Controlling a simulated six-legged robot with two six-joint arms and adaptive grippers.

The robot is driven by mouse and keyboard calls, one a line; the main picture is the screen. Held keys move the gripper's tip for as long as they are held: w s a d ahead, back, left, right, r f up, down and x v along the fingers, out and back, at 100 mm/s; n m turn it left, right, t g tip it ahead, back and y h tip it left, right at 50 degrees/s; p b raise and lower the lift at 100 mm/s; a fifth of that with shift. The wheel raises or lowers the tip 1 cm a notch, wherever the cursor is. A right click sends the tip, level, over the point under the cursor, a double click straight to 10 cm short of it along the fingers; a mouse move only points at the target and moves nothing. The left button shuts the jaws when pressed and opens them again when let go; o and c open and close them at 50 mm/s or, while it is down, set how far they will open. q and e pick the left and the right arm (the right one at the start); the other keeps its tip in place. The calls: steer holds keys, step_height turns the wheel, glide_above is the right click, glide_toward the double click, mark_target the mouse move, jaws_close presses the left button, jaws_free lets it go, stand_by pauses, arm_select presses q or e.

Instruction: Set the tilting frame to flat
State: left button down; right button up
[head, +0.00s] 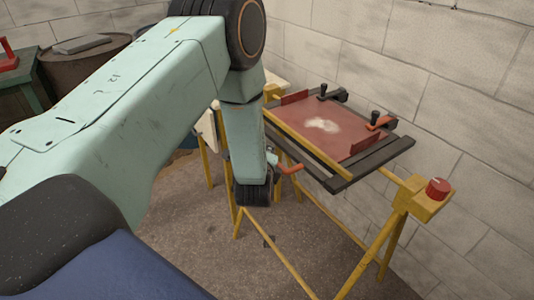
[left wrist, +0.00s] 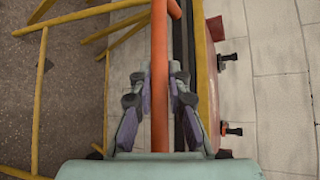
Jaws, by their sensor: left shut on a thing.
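The tilting frame is a dark grey rectangular frame (head: 372,160) with a red panel (head: 345,135) on a yellow trestle stand (head: 365,262). A pale patch marks the panel's middle. I cannot tell its exact tilt. An orange-red handle (head: 291,167) sticks out at its near left side. In the left wrist view the handle is a long orange bar (left wrist: 160,50) running between the fingers. My left gripper (left wrist: 158,82) is shut on this bar. In the head view my own wrist hides most of the gripper. My right gripper is not in view.
A red knob (head: 438,188) sits on the stand's right end. Black-knobbed clamps (head: 376,119) stand along the panel's far edge. A block wall (head: 455,75) is close behind. A dark barrel (head: 85,70) and a green bench (head: 18,95) stand at the far left.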

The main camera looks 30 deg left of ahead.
arm_select(q)
steer(key=shift+w+a+r, duration=0.1)
steer(key=shift+w+r, duration=0.15)
steer(key=shift+r, duration=0.15)
steer(key=c, duration=1.4)
jaws_free()
steer(key=shift+o, duration=0.5)
steer(key=shift+s, duration=0.1)
steer(key=shift+f, duration=0.15)
steer(key=shift+s, duration=0.1)
steer(key=shift+s, duration=0.1)
steer(key=v, duration=1.2)
steer(key=shift+f, duration=0.15)
